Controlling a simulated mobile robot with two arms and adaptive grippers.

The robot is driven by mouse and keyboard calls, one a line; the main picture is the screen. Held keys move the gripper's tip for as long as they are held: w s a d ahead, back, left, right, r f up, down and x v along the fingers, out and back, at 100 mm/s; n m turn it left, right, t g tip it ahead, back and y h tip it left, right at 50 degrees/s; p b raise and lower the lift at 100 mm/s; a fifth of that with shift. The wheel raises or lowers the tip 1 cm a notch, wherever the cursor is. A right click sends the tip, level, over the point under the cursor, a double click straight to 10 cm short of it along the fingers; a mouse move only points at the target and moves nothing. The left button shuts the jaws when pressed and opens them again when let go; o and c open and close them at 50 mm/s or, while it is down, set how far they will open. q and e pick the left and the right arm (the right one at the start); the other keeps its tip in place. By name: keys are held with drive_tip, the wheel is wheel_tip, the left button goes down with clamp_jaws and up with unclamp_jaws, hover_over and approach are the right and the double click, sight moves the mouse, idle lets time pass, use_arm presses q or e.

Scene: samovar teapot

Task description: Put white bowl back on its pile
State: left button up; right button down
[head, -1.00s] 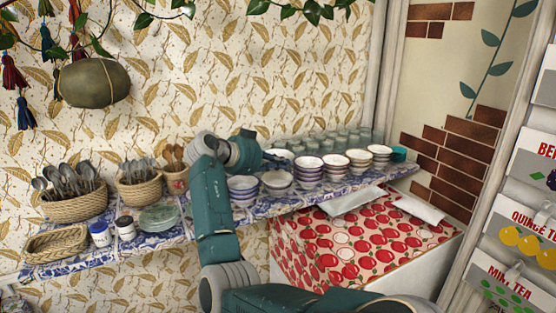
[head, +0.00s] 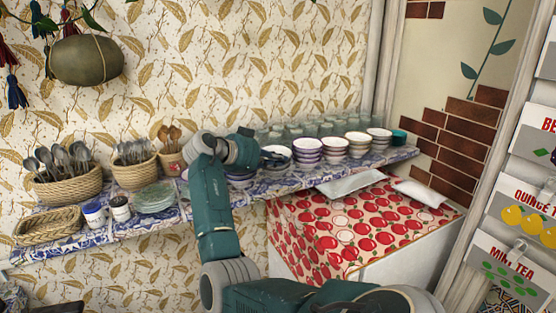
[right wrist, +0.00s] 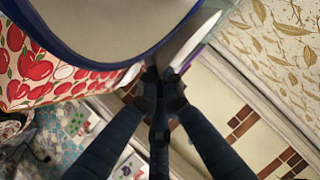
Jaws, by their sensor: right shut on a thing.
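My right gripper (head: 268,157) is shut on the rim of the white bowl (head: 279,151). In the right wrist view the fingertips (right wrist: 161,76) meet at the edge of a large pale bowl with a dark blue rim (right wrist: 110,18). In the head view the held bowl is level with the row of bowl piles, left of the purple-rimmed pile (head: 307,152). I cannot tell whether it touches bowls below it. A blue-patterned pile (head: 241,181) is mostly hidden behind my arm. My left gripper is not in view.
More bowl piles (head: 358,144) stand to the right on the blue tiled shelf (head: 275,186), with glasses (head: 325,128) behind. Baskets of spoons (head: 62,185) and plates (head: 154,197) stand on the left. A box with a red apple pattern (head: 330,235) stands below.

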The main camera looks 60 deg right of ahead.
drive_tip(key=c, duration=1.8)
unclamp_jaws()
drive_tip(key=shift+c, duration=0.2)
drive_tip(key=shift+a, duration=0.1)
drive_tip(key=v, duration=1.2)
drive_tip(key=shift+w, duration=0.1)
